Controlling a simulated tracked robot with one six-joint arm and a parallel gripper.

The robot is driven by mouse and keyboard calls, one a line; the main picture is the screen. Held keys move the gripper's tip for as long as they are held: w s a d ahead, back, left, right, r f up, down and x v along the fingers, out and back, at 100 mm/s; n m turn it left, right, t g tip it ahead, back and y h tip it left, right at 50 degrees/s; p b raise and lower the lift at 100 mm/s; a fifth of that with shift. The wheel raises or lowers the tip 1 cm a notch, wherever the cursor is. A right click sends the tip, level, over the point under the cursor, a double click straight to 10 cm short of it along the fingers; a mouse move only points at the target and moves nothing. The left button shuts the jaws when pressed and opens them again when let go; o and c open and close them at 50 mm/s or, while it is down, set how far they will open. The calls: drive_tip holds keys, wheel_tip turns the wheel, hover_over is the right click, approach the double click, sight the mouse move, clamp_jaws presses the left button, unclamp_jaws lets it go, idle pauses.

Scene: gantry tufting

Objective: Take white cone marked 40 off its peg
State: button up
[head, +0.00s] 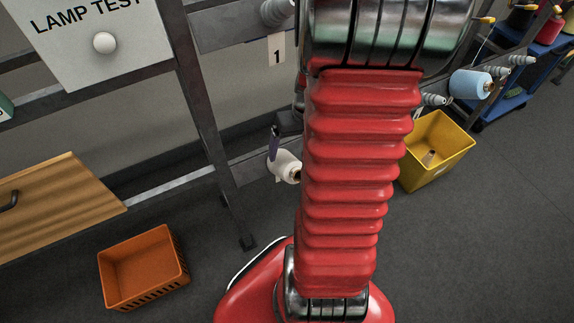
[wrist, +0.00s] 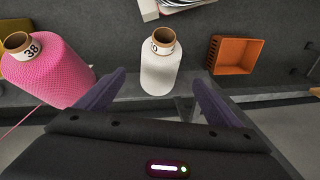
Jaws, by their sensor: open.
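The white cone (wrist: 160,72) stands out between the two purple fingers of my gripper (wrist: 158,82) in the wrist view. Its brown tube end carries a number label, of which only a "0" can be read. My gripper is open, with one finger on each side of the cone and a visible gap on both sides. In the head view the white cone (head: 285,166) shows left of my red arm, with one purple finger (head: 273,144) beside it. The rest of my gripper is hidden behind the arm there. The peg under the cone is hidden.
A pink cone (wrist: 48,70) marked 38 sits close to the left finger in the wrist view. An orange crate (head: 143,267) is on the floor at left, a yellow bin (head: 438,150) at right. A light blue cone (head: 470,84) hangs on a peg farther right.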

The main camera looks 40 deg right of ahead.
sight(290, 167)
drive_tip(key=shift+w+a+f, duration=0.15)
drive_tip(key=shift+w+f, duration=0.1)
drive_tip(key=shift+f, duration=1.35)
drive_tip(key=shift+w+a+f, duration=0.15)
drive_tip(key=shift+w+f, duration=0.05)
drive_tip(key=shift+f, duration=1.4)
drive_tip(key=shift+w+a+f, duration=0.15)
drive_tip(key=shift+w+f, duration=0.1)
drive_tip(key=shift+f, duration=1.35)
drive_tip(key=shift+c, duration=0.5)
drive_tip(key=c, duration=1.5)
drive_tip(key=shift+o, duration=0.2)
drive_tip(key=shift+s+a+r, duration=0.1)
drive_tip(key=shift+s+r, duration=0.35)
drive_tip(key=shift+s+r, duration=0.1)
